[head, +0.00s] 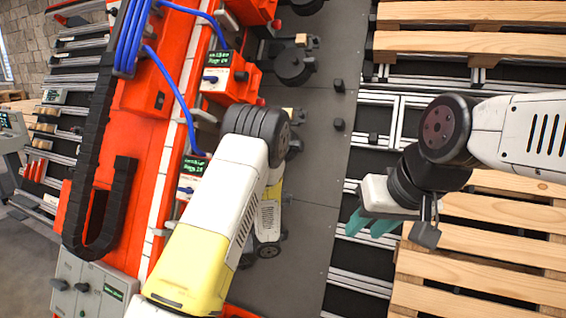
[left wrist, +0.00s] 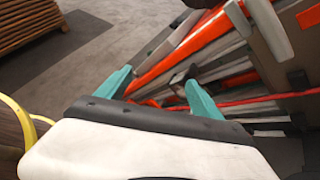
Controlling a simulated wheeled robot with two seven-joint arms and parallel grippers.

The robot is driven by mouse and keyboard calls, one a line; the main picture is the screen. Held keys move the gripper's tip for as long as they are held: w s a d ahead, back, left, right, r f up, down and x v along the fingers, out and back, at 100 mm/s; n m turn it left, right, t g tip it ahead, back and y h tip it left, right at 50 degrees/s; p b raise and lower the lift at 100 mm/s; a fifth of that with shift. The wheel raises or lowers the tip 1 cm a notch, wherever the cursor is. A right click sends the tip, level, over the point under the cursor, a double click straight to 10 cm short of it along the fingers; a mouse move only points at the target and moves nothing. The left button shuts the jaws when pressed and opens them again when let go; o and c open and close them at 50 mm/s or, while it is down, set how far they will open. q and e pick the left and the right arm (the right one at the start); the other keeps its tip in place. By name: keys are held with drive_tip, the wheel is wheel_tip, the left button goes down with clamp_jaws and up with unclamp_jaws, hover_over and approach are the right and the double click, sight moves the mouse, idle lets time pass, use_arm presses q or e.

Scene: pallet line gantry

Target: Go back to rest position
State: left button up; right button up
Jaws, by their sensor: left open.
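My right gripper (head: 366,232) is in the head view, right of centre, with its teal fingers pointing down and left. It hangs beside the wooden pallet and over the metal rails. Nothing shows between its fingers, but their gap is not clear. My left arm reaches up from the bottom of the head view, and its gripper is hidden there. In the left wrist view my left gripper (left wrist: 158,84) has its two teal fingers spread wide and empty. Orange and grey machine parts lie beyond the fingers.
An orange machine frame (head: 140,95) with blue hoses and small display boxes stands left of my left arm. A dark floor plate (head: 318,160) runs down the middle. Wooden pallets (head: 470,45) fill the right side. Open grey floor (left wrist: 95,50) shows in the left wrist view.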

use_arm(q)
drive_tip(key=s+d+r+n+t+h, duration=0.2)
drive_tip(key=s+d+r+n+h, duration=0.2)
drive_tip(key=r, duration=0.5)
drive_tip(key=s+d+r+n+t+h, duration=0.2)
drive_tip(key=s+d+r+n+h, duration=0.2)
drive_tip(key=s+r+n, duration=0.4)
drive_tip(key=s+d+r+n+t+h, duration=0.2)
drive_tip(key=s+d+r+n+h, duration=0.2)
drive_tip(key=r, duration=0.8)
drive_tip(key=shift+s+r+n+t+h, duration=0.2)
drive_tip(key=shift+s+n+t+h, duration=0.1)
drive_tip(key=shift+s+n+h, duration=0.75)
drive_tip(key=shift+c, duration=0.3)
